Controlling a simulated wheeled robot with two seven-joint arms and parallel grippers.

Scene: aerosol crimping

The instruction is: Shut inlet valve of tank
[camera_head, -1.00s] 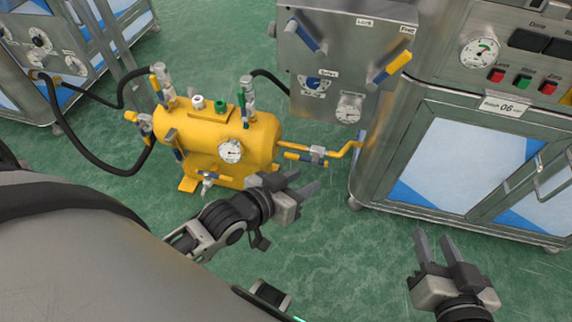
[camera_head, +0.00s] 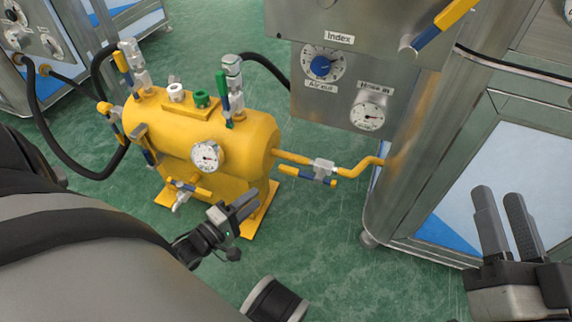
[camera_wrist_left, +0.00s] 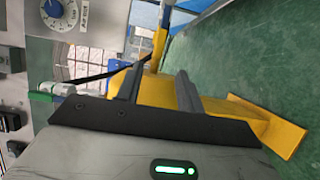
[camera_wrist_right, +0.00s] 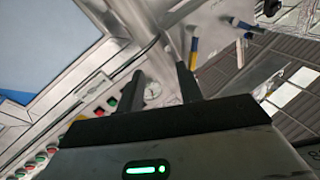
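The yellow tank (camera_head: 225,150) stands on the floor at centre left in the head view, with a round gauge (camera_head: 207,156) on its side. Several lever valves are on it: a yellow-handled valve (camera_head: 122,62) at top left, a blue-and-green-handled valve (camera_head: 232,88) at top right, a valve on the right-hand pipe (camera_head: 322,168) and a low valve (camera_head: 184,190). I cannot tell which is the inlet. My left gripper (camera_head: 243,205) is open and empty, apart from the valves, in front of the tank's lower right end. My right gripper (camera_head: 502,196) is open and empty at lower right.
A steel cabinet (camera_head: 402,185) with a dial and a gauge (camera_head: 368,116) stands right of the tank, with a blue-and-yellow lever (camera_head: 440,25) above. Black hoses (camera_head: 38,125) run left of the tank. Green floor (camera_head: 330,255) is clear in front.

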